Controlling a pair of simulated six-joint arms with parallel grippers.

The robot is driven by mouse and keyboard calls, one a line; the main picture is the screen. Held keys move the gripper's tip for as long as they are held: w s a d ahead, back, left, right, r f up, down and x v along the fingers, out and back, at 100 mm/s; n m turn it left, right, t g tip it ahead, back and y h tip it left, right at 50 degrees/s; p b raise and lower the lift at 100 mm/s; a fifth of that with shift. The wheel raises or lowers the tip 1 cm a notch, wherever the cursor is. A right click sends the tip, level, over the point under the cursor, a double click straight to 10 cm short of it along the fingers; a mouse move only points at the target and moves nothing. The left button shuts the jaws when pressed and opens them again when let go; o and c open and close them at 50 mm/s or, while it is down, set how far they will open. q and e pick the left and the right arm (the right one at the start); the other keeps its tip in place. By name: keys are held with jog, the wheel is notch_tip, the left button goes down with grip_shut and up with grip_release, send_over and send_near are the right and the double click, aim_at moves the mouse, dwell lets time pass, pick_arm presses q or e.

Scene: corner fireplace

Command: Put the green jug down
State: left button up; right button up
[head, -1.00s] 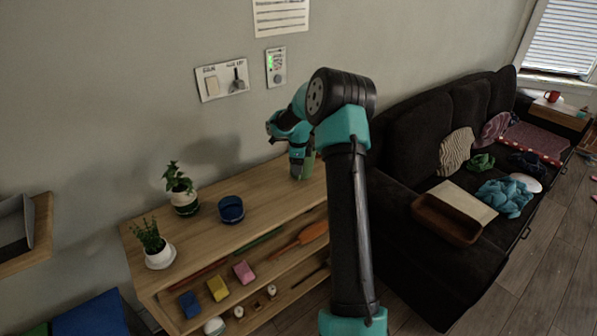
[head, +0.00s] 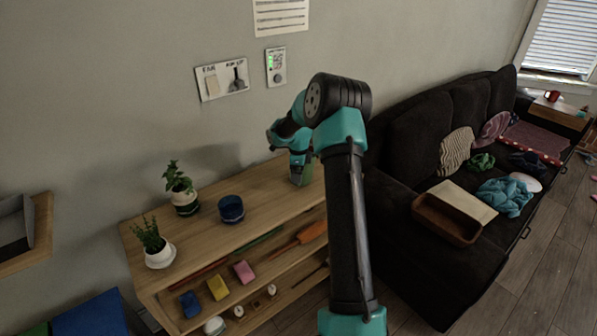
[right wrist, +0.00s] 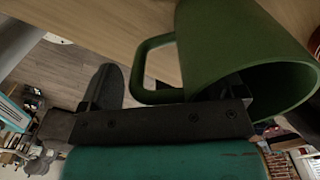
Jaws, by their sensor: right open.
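The green jug (right wrist: 225,50) is large in the right wrist view, with its base towards the wooden shelf top and its mouth facing the camera. Its handle (right wrist: 150,72) lies between the fingers of my right gripper (right wrist: 175,92). The gripper is open; one finger shows left of the handle, the other is mostly hidden by the jug. In the head view a bit of the jug (head: 306,174) shows at the right end of the shelf, mostly covered by my right arm. I cannot tell whether its base rests fully on the wood. My left gripper is not in view.
The wooden shelf unit (head: 262,192) stands against the wall. A blue pot (head: 231,209) and two potted plants (head: 183,198) (head: 160,256) stand on its top, left of the jug. The top between pot and jug is clear. A dark sofa (head: 405,245) is to the right.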

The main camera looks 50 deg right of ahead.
jog(key=shift+r, duration=0.1)
notch_tip(320, 180, up, 12)
jog(key=shift+r, duration=0.1)
dwell(0.6)
